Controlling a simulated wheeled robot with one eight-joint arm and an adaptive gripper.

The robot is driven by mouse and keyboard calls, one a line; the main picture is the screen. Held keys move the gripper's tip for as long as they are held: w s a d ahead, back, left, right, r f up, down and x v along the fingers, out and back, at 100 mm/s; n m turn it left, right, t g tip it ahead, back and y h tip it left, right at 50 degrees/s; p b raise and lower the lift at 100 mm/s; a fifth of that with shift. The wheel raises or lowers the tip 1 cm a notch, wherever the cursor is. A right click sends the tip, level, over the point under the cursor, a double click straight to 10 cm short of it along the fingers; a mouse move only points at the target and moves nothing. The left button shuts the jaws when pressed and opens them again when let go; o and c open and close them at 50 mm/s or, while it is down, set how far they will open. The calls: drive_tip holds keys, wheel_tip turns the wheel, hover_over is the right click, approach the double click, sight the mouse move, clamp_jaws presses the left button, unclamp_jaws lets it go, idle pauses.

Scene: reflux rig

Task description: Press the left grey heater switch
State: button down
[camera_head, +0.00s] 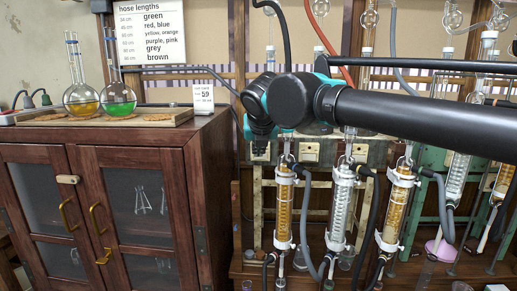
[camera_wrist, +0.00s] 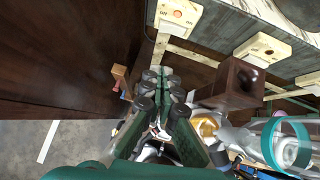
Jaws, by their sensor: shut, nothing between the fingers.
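Pale switch boxes are mounted in a row on the rig in the head view: a left one (camera_head: 260,151), a middle one (camera_head: 309,152) and a right one (camera_head: 358,152). In the wrist view, the box at the top (camera_wrist: 178,14) has a small orange-red mark. Another box (camera_wrist: 262,50) lies to its right. No plainly grey switch can be made out. My gripper (camera_wrist: 162,77) is shut and empty, its fingertips below the top box in the picture and apart from it. In the head view my arm hides most of the gripper, just above the left box.
Glass condensers (camera_head: 284,205) with hoses stand below the boxes. A dark wooden block (camera_wrist: 230,82) is close right of my fingers in the wrist view. A wooden cabinet (camera_head: 215,165) stands at left, bearing flasks (camera_head: 118,98) and a card (camera_head: 203,96).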

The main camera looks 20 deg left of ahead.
sight(257, 159)
drive_tip(key=w+a+f, duration=0.3)
drive_tip(key=w+f, duration=0.1)
drive_tip(key=w, duration=0.4)
drive_tip(key=shift+f, duration=0.4)
drive_tip(key=shift+w+a, duration=0.1)
drive_tip(key=shift+w+a+m+h, duration=0.25)
drive_tip(key=shift+a+m+h, duration=0.05)
drive_tip(key=shift+m, duration=0.1)
drive_tip(key=shift+d, duration=0.15)
